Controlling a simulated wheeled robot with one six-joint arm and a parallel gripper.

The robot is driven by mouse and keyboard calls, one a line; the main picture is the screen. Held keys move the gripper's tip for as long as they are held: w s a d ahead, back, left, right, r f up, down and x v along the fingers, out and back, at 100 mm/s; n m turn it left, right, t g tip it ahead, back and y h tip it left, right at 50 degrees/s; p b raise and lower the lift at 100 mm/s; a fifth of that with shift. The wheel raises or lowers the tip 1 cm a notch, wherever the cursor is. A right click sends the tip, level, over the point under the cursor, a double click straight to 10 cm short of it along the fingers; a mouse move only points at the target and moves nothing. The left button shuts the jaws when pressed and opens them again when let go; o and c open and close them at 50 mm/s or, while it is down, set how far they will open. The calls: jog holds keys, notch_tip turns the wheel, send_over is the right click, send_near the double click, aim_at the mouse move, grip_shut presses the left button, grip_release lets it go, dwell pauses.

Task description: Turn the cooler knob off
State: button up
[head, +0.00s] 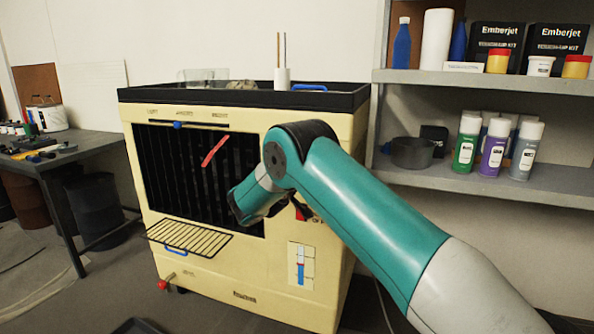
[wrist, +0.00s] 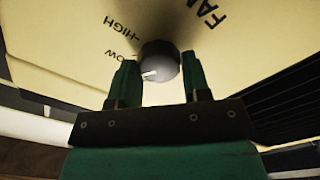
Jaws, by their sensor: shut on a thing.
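The cooler (head: 250,268) is a cream box with a black grille and a dark top rim, standing in the middle of the head view. In the wrist view, its dark round knob (wrist: 158,66) sits on the cream panel beside the printed words FAN, HIGH and LOW. A white mark on the knob points to the lower left of the picture, just past LOW. The exact setting cannot be told. My gripper (wrist: 160,70) is shut on the knob, one green finger on each side. In the head view, my arm hides the knob and the fingertips.
A wire rack (head: 190,238) juts from the cooler's front, and a red strip (head: 214,151) hangs at the grille. A red-handled tap (head: 165,284) sticks out low. Shelves (head: 480,82) with cans stand right; a workbench (head: 75,147) stands left.

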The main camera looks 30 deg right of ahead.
jog(key=n+p, duration=0.2)
jog(key=n, duration=0.3)
jog(key=shift+f+n+p, duration=0.1)
jog(key=shift+n+p, duration=0.25)
jog(key=shift+n, duration=0.05)
dwell(0.4)
jog(key=o, duration=0.9)
jog(key=b+v, duration=1.5)
jog(key=v, duration=0.2)
jog(key=shift+s+a+f+b, duration=0.15)
jog(key=shift+b, duration=0.2)
